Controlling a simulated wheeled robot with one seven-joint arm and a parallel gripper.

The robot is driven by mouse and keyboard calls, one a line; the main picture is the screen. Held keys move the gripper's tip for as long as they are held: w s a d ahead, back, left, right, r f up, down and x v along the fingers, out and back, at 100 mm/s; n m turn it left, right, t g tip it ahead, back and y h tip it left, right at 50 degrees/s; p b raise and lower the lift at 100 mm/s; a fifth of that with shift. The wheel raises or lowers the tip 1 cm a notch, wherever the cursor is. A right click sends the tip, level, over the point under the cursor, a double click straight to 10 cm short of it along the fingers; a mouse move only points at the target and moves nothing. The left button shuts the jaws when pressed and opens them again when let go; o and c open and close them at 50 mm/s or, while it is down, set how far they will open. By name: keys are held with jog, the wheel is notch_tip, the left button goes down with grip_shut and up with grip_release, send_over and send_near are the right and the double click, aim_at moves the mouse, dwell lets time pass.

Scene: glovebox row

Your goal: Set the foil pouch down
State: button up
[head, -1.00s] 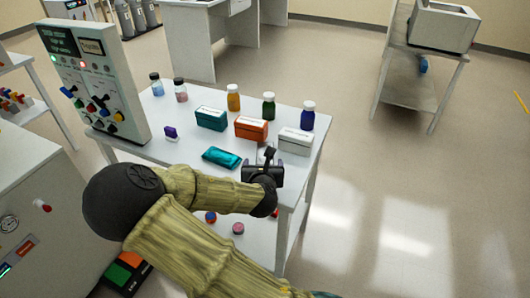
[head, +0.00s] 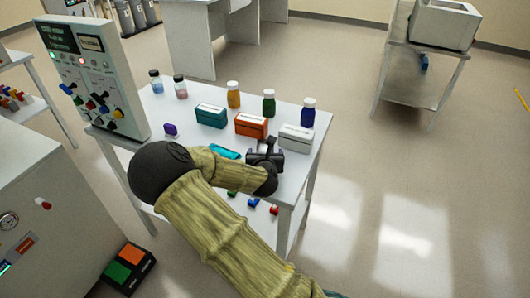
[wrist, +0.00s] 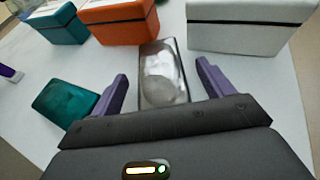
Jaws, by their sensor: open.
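A silver foil pouch (wrist: 164,84) shows in the wrist view, seemingly flat on the white table (wrist: 225,78), between and just ahead of the fingers. My gripper (wrist: 162,74) is open, with one purple finger on each side of the pouch and a visible gap to both. In the head view my gripper (head: 266,153) is low over the table's front right part and hides the silver pouch. A teal pouch (wrist: 68,101) lies left of the fingers; my arm partly covers it in the head view (head: 224,152).
Teal (head: 211,117), orange (head: 250,126) and white (head: 296,139) boxes stand just behind the pouch. Several bottles stand farther back, and a control panel (head: 95,85) is at the table's left. A small purple item (head: 170,130) sits left of the teal pouch.

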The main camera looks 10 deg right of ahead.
jog(key=shift+x, duration=0.8)
jog(key=shift+s+a+r, duration=0.1)
jog(key=shift+a, duration=0.15)
jog(key=shift+d, duration=0.3)
jog(key=shift+a, duration=0.1)
jog(key=c, duration=1.2)
jog(key=shift+a+r, duration=0.1)
jog(key=shift+r, duration=0.5)
notch_tip(320, 180, up, 9)
jog(key=p, duration=0.1)
jog(key=shift+f, duration=0.1)
